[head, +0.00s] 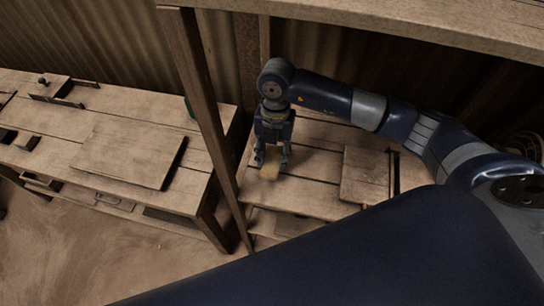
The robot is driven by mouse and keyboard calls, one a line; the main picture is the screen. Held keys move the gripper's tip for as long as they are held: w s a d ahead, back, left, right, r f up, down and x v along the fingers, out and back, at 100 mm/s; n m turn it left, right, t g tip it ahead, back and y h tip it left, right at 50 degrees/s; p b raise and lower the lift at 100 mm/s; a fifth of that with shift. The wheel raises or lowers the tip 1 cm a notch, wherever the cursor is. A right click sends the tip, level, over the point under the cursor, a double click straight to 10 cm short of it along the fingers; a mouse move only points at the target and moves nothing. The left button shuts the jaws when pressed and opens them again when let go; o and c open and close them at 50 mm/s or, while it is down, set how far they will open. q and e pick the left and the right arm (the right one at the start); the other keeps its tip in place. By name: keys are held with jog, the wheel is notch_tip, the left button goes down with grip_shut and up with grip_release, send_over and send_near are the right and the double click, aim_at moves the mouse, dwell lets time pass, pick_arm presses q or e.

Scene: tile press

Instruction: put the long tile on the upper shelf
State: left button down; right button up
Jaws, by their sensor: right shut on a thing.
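My right gripper (271,158) points down over the wooden shelf unit in the middle of the head view. It is shut on a small tan piece (270,171), which looks like the tile; its full length is hard to tell because the fingers cover part of it. The piece is over the lower shelf board (310,165); I cannot tell whether it touches the board. The upper shelf (400,22) crosses the top right, above my right arm. My left gripper is not in view.
A wooden post (200,110) stands just left of my right gripper. A square board (365,175) lies on the lower shelf to the right. A workbench (60,105) with a flat board (130,153) stands at the left. Corrugated wall lies behind.

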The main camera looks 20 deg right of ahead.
aim_at(272, 158)
jog(key=shift+w, duration=0.2)
jog(key=shift+f+p, duration=0.4)
jog(key=shift+f, duration=0.05)
notch_tip(272, 158, down, 2)
jog(key=shift+f+p, duration=0.1)
jog(key=shift+p, duration=0.45)
jog(key=shift+f, duration=0.3)
jog(key=o, duration=0.7)
jog(key=shift+f, duration=0.1)
jog(key=o, duration=0.4)
